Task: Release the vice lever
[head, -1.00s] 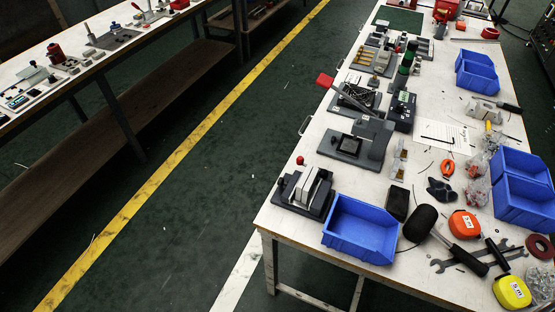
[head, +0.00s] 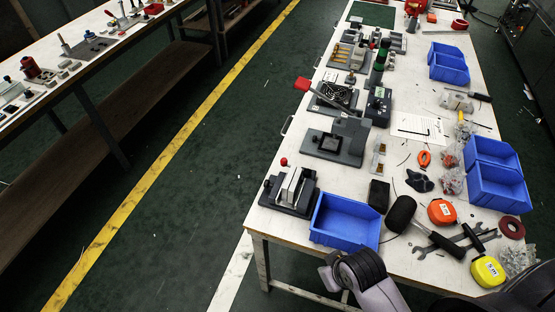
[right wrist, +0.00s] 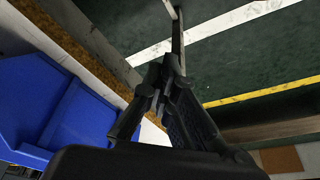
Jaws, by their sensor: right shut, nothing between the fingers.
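The vice (head: 291,190) stands at the near left corner of the right-hand workbench, in the head view. It is dark with pale jaw blocks, and its lever (head: 284,162) has a red knob standing up at the back left. My right gripper (right wrist: 166,78) shows in the right wrist view, its black fingers shut and empty, pointing over the bench edge toward the floor. Neither the vice nor its lever can be made out in the right wrist view. My right arm shows at the bottom of the head view, in front of the bench. My left gripper is not in view.
A blue bin (head: 345,222) stands right beside the vice; a blue bin (right wrist: 45,110) also fills the left of the right wrist view. The floor left of the bench is clear.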

